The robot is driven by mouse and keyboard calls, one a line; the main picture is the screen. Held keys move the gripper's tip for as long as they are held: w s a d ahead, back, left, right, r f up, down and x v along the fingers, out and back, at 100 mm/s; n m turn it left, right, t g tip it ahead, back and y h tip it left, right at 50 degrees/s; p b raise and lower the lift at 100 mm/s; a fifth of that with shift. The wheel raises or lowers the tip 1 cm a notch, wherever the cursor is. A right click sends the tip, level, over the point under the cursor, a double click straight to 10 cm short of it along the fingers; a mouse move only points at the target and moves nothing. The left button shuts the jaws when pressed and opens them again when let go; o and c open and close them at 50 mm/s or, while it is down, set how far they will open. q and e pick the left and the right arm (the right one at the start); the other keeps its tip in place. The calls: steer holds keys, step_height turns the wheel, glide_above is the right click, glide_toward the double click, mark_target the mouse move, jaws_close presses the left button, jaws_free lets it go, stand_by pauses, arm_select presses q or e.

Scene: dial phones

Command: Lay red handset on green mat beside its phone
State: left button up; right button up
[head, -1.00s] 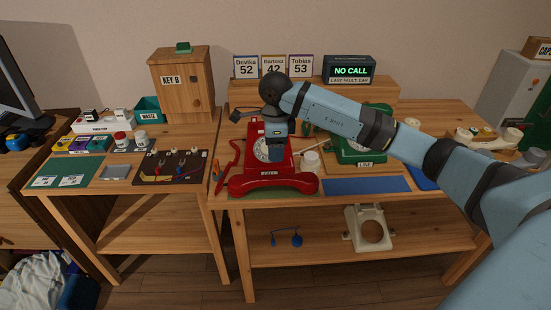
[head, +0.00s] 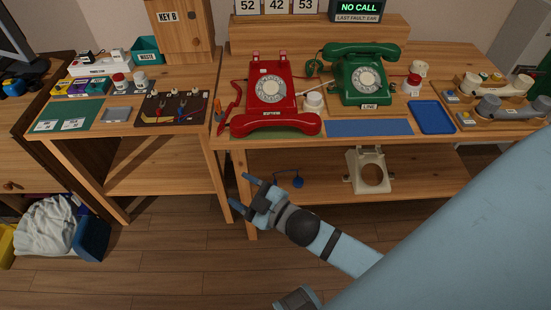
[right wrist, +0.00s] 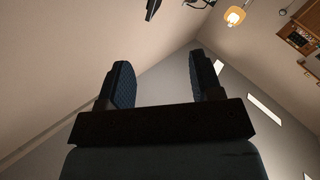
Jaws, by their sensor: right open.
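The red handset (head: 277,123) lies flat across the front of its red phone (head: 270,88), on the green mat (head: 262,135), of which only a narrow part shows. The phone's cradle on top is empty. My right gripper (head: 239,192) is open and empty. It is in front of the table, lower than the table top and away from the handset. In the right wrist view the two fingers (right wrist: 160,85) stand apart with nothing between them, facing the ceiling and wall. My left gripper is not in view.
A green phone (head: 362,80) with its handset on top stands to the right. Floor in front is clear.

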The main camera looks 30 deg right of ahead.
steer(key=s+d+f+m+g+h, duration=0.1)
steer(key=s+f+m+g+h, duration=0.2)
steer(key=s+f, duration=0.7)
steer(key=m+g, duration=0.2)
steer(key=m, duration=0.2)
steer(key=shift+s+d+m+g, duration=0.25)
steer(key=shift+d+m+g, duration=0.05)
steer(key=shift+d+g, duration=0.1)
